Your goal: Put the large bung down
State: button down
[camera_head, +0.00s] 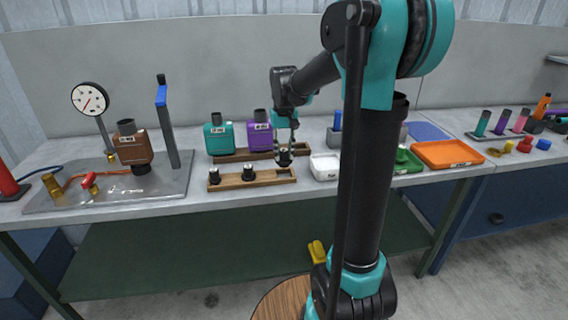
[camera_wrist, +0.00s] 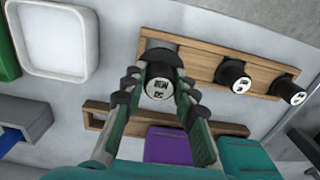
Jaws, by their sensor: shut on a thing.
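The large bung, a black stopper with a white label on top (camera_wrist: 159,86), is between the fingertips of my gripper (camera_wrist: 158,76), which is shut on it. In the head view my gripper (camera_head: 285,149) holds the bung (camera_head: 284,159) at the right end of the front wooden rack (camera_head: 232,182). The rack also shows in the wrist view (camera_wrist: 203,60), with the bung over its end. I cannot tell whether the bung touches the rack. Two smaller black bungs, a middle one (camera_head: 248,173) and a left one (camera_head: 214,176), stand upright in the rack.
A white tray (camera_head: 324,167) stands just right of the rack. A brown muffler (camera_head: 133,148) and gauge (camera_head: 90,99) are left; an orange tray (camera_head: 447,153) is right.

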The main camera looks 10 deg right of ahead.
aim_at(284, 162)
jog(key=shift+f, duration=2.15)
jog(key=shift+f, duration=0.4)
jog(key=c, duration=1.2)
grip_release()
notch_tip(284, 162, up, 12)
jog(key=shift+r, duration=0.25)
jog(key=s+d+f+t, duration=0.1)
jog(key=s+f, duration=0.5)
jog(key=s, duration=0.1)
jog(key=s+d+f+t, duration=0.1)
jog(key=s+f, duration=0.6)
jog(key=s+d+f+t, duration=0.2)
jog(key=s+f, duration=0.5)
jog(key=s, duration=0.1)
jog(key=shift+f, duration=0.2)
